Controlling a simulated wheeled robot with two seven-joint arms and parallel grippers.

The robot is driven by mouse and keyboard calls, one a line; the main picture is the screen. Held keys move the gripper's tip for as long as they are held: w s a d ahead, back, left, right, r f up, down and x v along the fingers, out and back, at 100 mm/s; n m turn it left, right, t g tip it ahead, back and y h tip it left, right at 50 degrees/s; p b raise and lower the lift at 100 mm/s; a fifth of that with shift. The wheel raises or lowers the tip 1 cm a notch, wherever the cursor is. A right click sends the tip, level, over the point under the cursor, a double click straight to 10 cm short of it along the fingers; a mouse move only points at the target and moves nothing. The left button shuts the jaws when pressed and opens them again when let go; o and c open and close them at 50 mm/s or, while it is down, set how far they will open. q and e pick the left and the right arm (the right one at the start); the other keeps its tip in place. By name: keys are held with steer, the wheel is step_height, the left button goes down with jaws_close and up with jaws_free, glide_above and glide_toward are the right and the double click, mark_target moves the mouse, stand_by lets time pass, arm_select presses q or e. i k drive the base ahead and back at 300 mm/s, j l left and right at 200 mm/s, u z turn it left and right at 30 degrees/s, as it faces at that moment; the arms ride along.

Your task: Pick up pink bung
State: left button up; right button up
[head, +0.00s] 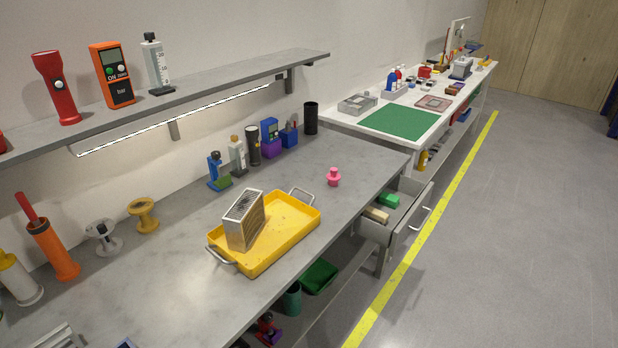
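The pink bung (333,177) stands upright on the grey workbench (182,265), a little beyond the far right corner of the yellow tray. It looks like a small stopper with a wider body and a narrower knob on top. Nothing touches it and it is fully visible. Neither of my grippers shows in the head view.
A yellow tray (284,248) with metal handles holds a box-shaped metal grater (244,219). An open drawer (408,215) juts out right of the bung. A black cylinder (311,118) and several tools line the wall. A shelf (205,95) hangs above. Bench around the bung is clear.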

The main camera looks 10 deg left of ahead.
mark_target(333, 176)
steer(key=i+l+u, duration=0.4)
steer(key=l, duration=0.25)
steer(key=l+u, duration=0.2)
steer(key=i+l+u, duration=0.2)
steer(key=l, duration=0.3)
steer(key=k, duration=0.05)
